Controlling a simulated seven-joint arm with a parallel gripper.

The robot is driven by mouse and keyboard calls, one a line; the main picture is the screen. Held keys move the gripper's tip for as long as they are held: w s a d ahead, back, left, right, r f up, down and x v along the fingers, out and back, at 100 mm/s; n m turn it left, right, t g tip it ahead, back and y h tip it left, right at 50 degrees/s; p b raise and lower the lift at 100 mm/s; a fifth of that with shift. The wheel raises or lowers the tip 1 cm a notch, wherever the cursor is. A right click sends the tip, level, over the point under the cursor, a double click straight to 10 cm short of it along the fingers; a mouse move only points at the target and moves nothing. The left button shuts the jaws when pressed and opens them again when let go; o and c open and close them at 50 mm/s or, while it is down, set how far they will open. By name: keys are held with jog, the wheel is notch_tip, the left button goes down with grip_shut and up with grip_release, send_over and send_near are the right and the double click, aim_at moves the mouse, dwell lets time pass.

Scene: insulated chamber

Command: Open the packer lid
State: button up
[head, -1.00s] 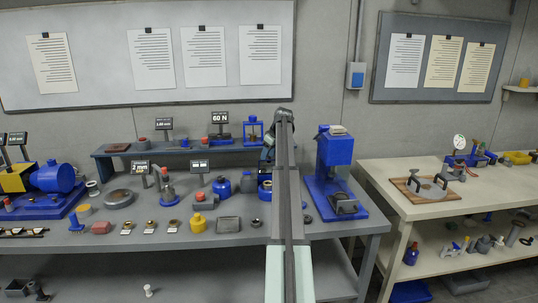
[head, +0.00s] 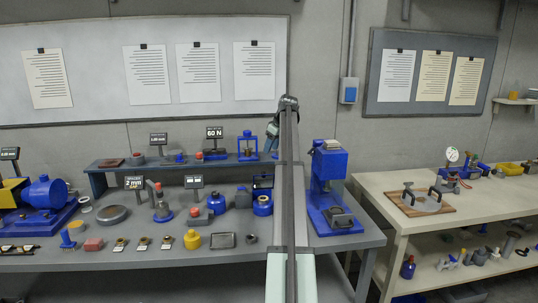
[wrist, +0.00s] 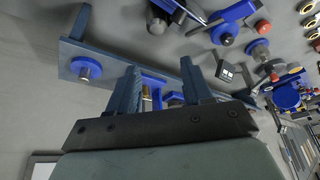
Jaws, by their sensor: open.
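I cannot tell for sure which thing is the packer. A blue pot with a dark upright square panel (head: 262,204) stands just left of my arm on the grey bench, partly hidden by the arm. A tall blue press-like machine (head: 331,185) stands right of the arm. A small blue-framed device (head: 247,146) stands on the raised shelf. My gripper (head: 271,130) is above the shelf's right end, partly hidden by my arm. In the wrist view, my gripper (wrist: 162,82) is open with two dark blue fingers apart, and nothing is clearly held between them.
The raised shelf (head: 105,172) runs along the back of the grey bench, with small devices and signs on it. A second, cream bench (head: 385,190) stands at the right.

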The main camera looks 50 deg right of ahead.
jog(key=shift+s+r, duration=0.2)
jog(key=shift+r, duration=0.25)
jog(key=shift+c, duration=0.4)
